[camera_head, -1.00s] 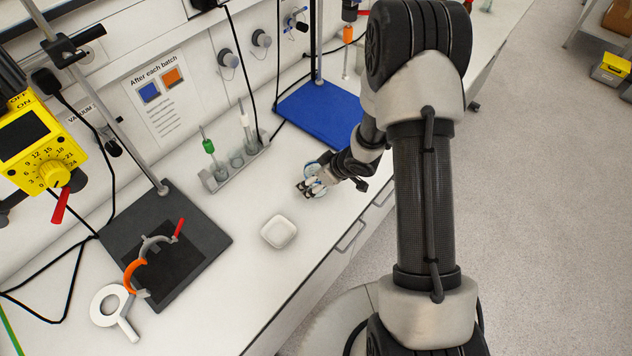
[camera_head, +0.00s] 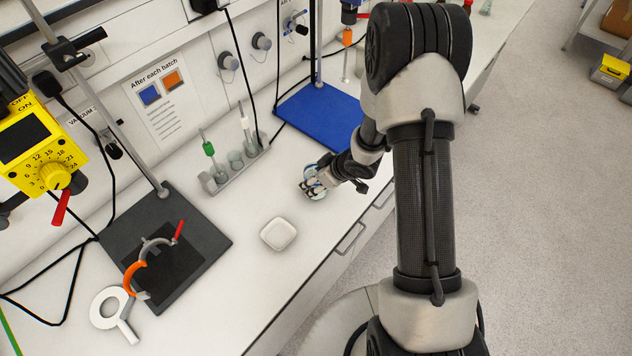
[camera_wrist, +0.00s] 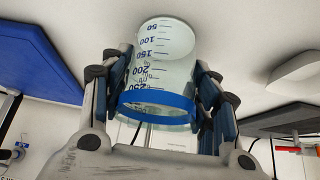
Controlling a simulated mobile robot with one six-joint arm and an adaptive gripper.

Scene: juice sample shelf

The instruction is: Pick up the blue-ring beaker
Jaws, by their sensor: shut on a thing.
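The blue-ring beaker (camera_wrist: 166,65) is clear glass with blue graduation marks and a blue band near its rim. In the wrist view it sits between the fingers of my gripper (camera_wrist: 160,95), which is shut on it from both sides. In the head view the beaker (camera_head: 318,192) is mostly hidden behind my gripper (camera_head: 312,188) over the white bench. I cannot tell whether its base touches the bench.
A white square dish (camera_head: 278,234) stands nearer on the bench. A rack with tubes (camera_head: 238,166) is to the left. A blue stand base (camera_head: 318,116) lies behind, and a dark stand base (camera_head: 205,240) at the left. Bare bench surrounds the gripper.

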